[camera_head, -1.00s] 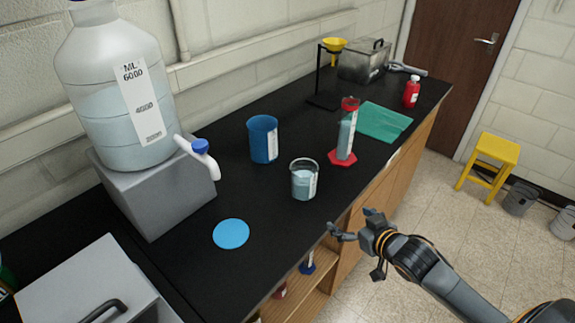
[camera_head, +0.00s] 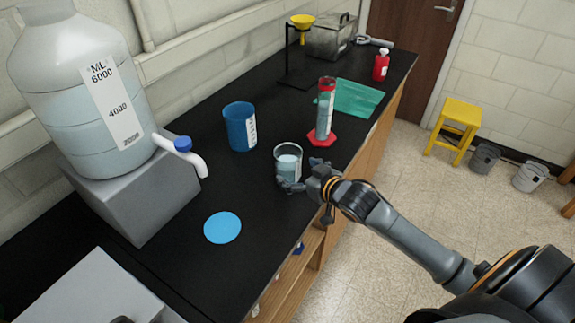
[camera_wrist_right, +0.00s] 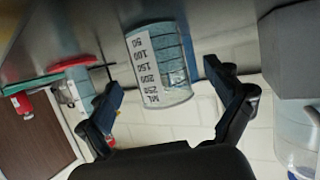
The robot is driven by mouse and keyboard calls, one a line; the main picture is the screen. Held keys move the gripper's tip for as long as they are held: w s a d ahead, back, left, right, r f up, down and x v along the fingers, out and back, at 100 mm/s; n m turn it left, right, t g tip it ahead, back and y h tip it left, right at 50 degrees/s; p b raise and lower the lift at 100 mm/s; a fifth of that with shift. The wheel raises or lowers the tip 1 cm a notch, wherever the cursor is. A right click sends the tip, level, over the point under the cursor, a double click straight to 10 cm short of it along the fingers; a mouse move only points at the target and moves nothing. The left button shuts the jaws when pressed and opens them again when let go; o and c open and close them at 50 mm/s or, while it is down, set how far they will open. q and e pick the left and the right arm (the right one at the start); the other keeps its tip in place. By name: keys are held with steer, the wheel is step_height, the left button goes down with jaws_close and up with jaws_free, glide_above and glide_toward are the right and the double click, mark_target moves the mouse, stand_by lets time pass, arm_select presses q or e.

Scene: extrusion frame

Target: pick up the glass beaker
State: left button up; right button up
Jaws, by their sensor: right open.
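The glass beaker (camera_head: 288,160) stands upright on the black bench, with pale liquid inside. In the right wrist view the beaker (camera_wrist_right: 172,65) shows its white scale label and lies between the two fingers, with a gap on each side. My right gripper (camera_head: 300,181) is open at the beaker's near right side in the head view; its fingers partly hide the beaker's lower part. In the right wrist view the open fingers (camera_wrist_right: 165,98) reach to both sides of the beaker. My left gripper is not in view.
A blue beaker (camera_head: 239,127) stands behind to the left. A measuring cylinder with a red base (camera_head: 325,112) stands close behind. A blue disc (camera_head: 222,227) lies in front left. A large jug (camera_head: 78,85) with a spout stands on a grey block (camera_head: 140,205).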

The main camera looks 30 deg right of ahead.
steer(key=shift+w+p, duration=0.4)
steer(key=shift+w, duration=0.2)
steer(key=p+x, duration=0.1)
steer(key=x, duration=0.3)
steer(key=shift+f, duration=0.1)
steer(key=shift+c, duration=1.4)
steer(key=c, duration=1)
